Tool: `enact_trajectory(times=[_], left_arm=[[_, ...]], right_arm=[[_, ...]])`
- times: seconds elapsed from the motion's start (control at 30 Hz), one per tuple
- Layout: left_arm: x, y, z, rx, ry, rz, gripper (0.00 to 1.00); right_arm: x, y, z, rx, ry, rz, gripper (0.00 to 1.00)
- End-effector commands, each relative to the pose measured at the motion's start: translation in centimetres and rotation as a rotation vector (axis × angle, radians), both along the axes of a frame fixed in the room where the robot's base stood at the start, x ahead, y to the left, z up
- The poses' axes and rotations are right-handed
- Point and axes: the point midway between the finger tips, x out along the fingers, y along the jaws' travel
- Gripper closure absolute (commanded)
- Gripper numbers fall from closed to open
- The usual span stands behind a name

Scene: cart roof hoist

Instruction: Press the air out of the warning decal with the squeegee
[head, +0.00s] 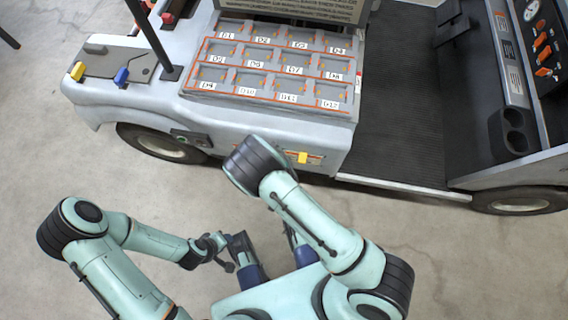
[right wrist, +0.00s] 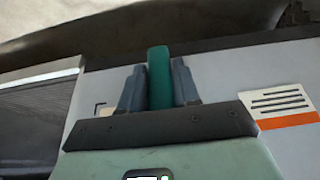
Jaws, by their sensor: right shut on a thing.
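My right gripper (right wrist: 158,82) is shut on a teal upright piece, the squeegee (right wrist: 159,65), held between its two blue-grey fingers. The squeegee's working edge cannot be made out. A white label with dark lines and an orange band, apparently the warning decal (right wrist: 278,104), lies on the pale grey panel to the right of the gripper, apart from it in the right wrist view. In the head view my right gripper is hidden behind my right arm. My left gripper (head: 224,254) is low in front of my body, away from the cart; its finger gap is unclear.
The light grey cart (head: 335,157) stands ahead, with a tray of labelled compartments (head: 270,42) on top. A yellow piece (head: 303,158) sits on its near side. A dark ribbed floor (head: 395,125) lies to the right. Bare concrete (head: 450,255) is free at front right.

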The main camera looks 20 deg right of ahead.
Motion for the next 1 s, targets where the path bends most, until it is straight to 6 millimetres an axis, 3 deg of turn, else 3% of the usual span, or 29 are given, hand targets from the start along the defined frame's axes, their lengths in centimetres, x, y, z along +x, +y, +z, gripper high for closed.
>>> enact_trajectory(times=[0.47,1.0], left_arm=[[0.0,0.0,-0.1,0.000,0.000,0.000,0.57],[0.0,0.0,0.6,0.000,-0.002,0.001,0.57]], right_arm=[[0.6,-0.5,0.0,0.000,-0.001,-0.002,0.99],[-1.0,-3.0,0.0,0.000,0.000,-0.003,0.99]])
